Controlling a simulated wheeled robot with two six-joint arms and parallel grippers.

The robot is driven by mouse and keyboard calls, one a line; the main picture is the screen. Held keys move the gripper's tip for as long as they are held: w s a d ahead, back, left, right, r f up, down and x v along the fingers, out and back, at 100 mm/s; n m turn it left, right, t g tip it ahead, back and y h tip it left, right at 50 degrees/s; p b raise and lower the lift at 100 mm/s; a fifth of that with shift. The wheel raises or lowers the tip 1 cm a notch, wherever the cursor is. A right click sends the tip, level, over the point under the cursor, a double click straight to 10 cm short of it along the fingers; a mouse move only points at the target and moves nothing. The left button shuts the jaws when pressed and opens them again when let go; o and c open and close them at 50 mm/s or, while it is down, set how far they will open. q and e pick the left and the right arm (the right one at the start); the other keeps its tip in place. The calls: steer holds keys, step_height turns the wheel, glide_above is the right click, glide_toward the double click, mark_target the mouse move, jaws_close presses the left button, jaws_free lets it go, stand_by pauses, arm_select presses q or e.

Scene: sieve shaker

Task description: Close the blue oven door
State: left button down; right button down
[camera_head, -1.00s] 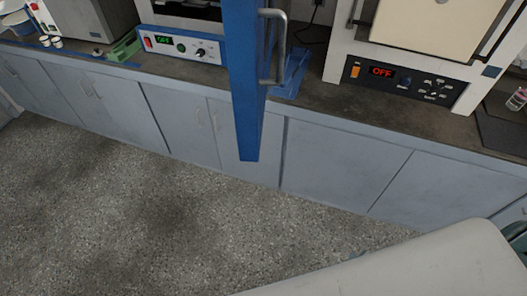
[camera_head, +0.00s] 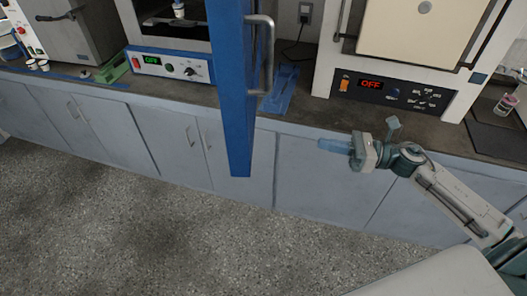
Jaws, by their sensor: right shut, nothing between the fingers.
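The blue oven door (camera_head: 233,95) stands wide open, swung out past the counter edge and seen nearly edge-on. Its metal handle (camera_head: 270,55) is on the right side of the door. The blue oven (camera_head: 160,62) is behind it to the left, with a white panel and a green display, and part of its inside shows. My right gripper (camera_head: 325,145) is shut and empty. It is to the right of the door and below the handle, in front of the lower cabinets, apart from the door. My left gripper is not in view.
A white oven (camera_head: 385,90) with a red OFF display stands on the counter at the right. A grey device (camera_head: 75,40) stands at the left. A blue tool (camera_head: 282,88) lies behind the door. The floor in front of the cabinets (camera_head: 110,220) is clear.

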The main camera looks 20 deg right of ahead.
steer(key=s+a+r+n+g, duration=0.3)
steer(key=n, duration=0.2)
steer(key=p, duration=0.2)
glide_toward(249, 149)
steer(key=shift+y, duration=0.4)
steer(key=w+a+p, duration=0.2)
steer(key=a, duration=0.1)
steer(key=w+a+f+p, duration=0.1)
steer(key=p, duration=0.1)
steer(key=shift+a, duration=0.25)
steer(key=shift+w+a+f+p, duration=0.1)
steer(key=shift+w+a+p, duration=0.15)
steer(key=shift+a, duration=0.45)
steer(key=shift+f, duration=0.1)
steer(key=shift+a, duration=0.1)
